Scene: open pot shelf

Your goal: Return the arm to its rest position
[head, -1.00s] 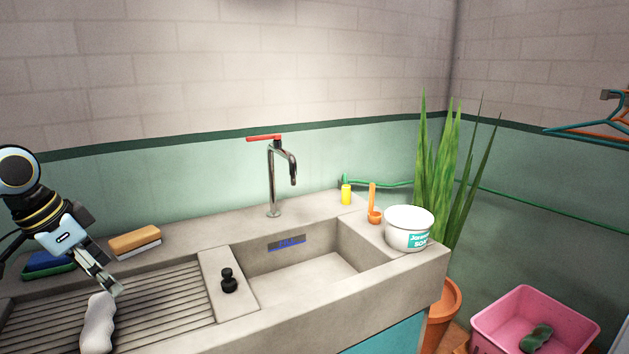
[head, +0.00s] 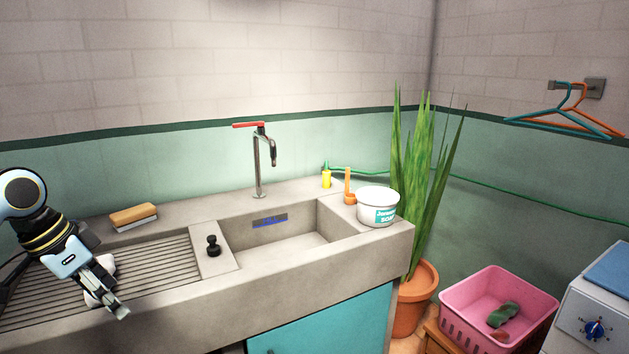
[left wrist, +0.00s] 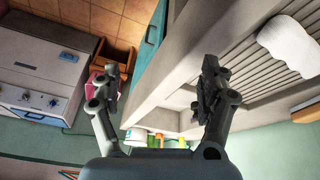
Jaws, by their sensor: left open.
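My left gripper (head: 122,308) is at the lower left of the head view, pointing down and to the right, in front of the sink's front edge. In the left wrist view its two fingers (left wrist: 158,82) are spread wide with nothing between them. A white rounded lump (head: 108,266) lies on the ribbed drainboard (head: 150,262), partly hidden behind the gripper. The lump also shows apart from the fingers in the left wrist view (left wrist: 288,42). My right gripper is in neither view.
The concrete sink (head: 285,250) holds a black plug (head: 212,246) on its divider. A brush (head: 134,216) and a white soap tub (head: 378,208) stand on the counter. A pink basket (head: 500,310), a potted plant (head: 412,295) and a white machine (head: 595,315) are at right.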

